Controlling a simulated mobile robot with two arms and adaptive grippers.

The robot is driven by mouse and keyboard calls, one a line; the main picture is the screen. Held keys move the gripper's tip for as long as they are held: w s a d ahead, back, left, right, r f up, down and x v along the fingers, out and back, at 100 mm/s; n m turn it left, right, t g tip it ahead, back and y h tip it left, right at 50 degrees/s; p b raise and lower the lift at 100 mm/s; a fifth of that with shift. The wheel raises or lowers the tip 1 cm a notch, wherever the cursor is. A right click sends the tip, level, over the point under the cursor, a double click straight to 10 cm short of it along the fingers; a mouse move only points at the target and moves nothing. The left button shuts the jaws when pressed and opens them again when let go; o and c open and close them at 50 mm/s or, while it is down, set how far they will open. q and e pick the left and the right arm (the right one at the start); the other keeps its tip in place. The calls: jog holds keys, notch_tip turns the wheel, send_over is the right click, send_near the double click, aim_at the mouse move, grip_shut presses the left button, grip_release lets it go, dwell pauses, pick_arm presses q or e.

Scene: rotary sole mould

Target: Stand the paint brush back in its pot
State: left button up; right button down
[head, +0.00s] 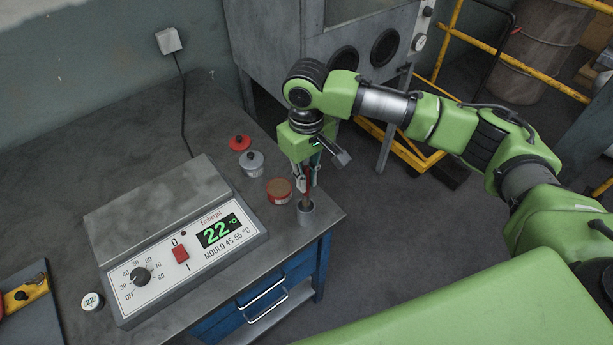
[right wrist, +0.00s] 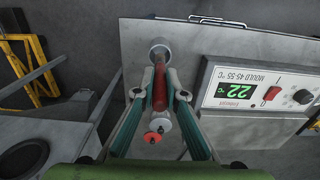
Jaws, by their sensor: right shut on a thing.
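My right gripper (head: 308,186) points down over the table's corner and is shut on the paint brush (head: 306,203). The brush hangs roughly upright, and its brown lower end is at the mouth of a small grey pot (head: 306,216). In the right wrist view the brush (right wrist: 159,82) lies between the fingertips (right wrist: 160,90), in line with the pot (right wrist: 158,50). I cannot tell how far its end is inside the pot. My left gripper is not in view.
A tin with a brown top (head: 279,190), a grey knobbed item (head: 252,162) and a red one (head: 239,143) stand close by on the table. A control box (head: 195,250) reading 22 °C sits to the left. The pot is near the table edge.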

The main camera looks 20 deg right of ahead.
aim_at(306, 199)
jog(key=shift+f+p, duration=0.35)
jog(key=shift+p, duration=0.1)
jog(key=shift+f+b, duration=0.8)
jog(key=shift+f, duration=2.2)
jog(key=shift+p, duration=0.6)
dwell(0.4)
dwell(0.5)
jog(key=c, duration=0.8)
grip_release()
